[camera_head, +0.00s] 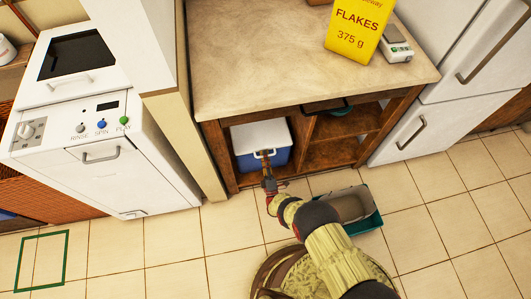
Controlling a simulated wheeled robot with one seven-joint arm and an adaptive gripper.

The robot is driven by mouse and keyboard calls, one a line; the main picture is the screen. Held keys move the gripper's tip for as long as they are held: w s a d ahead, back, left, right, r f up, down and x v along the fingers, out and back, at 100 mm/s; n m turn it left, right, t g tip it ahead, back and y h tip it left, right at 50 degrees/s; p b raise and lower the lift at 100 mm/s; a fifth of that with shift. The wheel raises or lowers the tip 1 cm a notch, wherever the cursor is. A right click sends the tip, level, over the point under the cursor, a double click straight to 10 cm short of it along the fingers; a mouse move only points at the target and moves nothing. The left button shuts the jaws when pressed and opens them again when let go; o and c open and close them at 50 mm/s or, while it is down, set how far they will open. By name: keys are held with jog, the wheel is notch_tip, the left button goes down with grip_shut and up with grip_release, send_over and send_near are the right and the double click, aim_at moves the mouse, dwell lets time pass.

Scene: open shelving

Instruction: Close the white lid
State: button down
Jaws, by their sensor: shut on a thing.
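The white lid (256,134) is on top of a blue cooler box (247,161), which stands in the lower left compartment of the wooden shelving. The lid looks close to flat over the box; I cannot tell whether a gap is left at its edge. My gripper (265,158) reaches into the compartment from the front and is shut at the front edge of the lid, near its middle. The fingertips are small in view and cover part of the cooler's front.
The shelving's wooden frame (217,150) and countertop (250,85) surround the cooler closely. A teal bin (371,219) sits on the floor right of my arm. A white washing machine (75,160) stands left, a white fridge (425,120) right.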

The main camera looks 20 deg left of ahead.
jog(key=shift+s+d+f, duration=0.2)
jog(key=shift+s+f, duration=0.15)
jog(key=shift+f, duration=0.25)
jog(key=c, duration=2.3)
grip_release()
jog(key=shift+f, duration=0.1)
jog(key=shift+w+r, duration=0.15)
jog(key=shift+r, duration=0.05)
jog(key=shift+w+a+r, duration=0.15)
jog(key=shift+r, duration=0.05)
jog(key=shift+s+f, duration=0.25)
jog(key=shift+s, duration=0.05)
jog(key=s+d, duration=0.2)
jog(key=s, duration=0.1)
jog(key=s+d, duration=0.2)
jog(key=s, duration=0.2)
jog(key=s+d, duration=0.3)
jog(key=shift+s+f, duration=0.15)
jog(key=shift+s, duration=0.25)
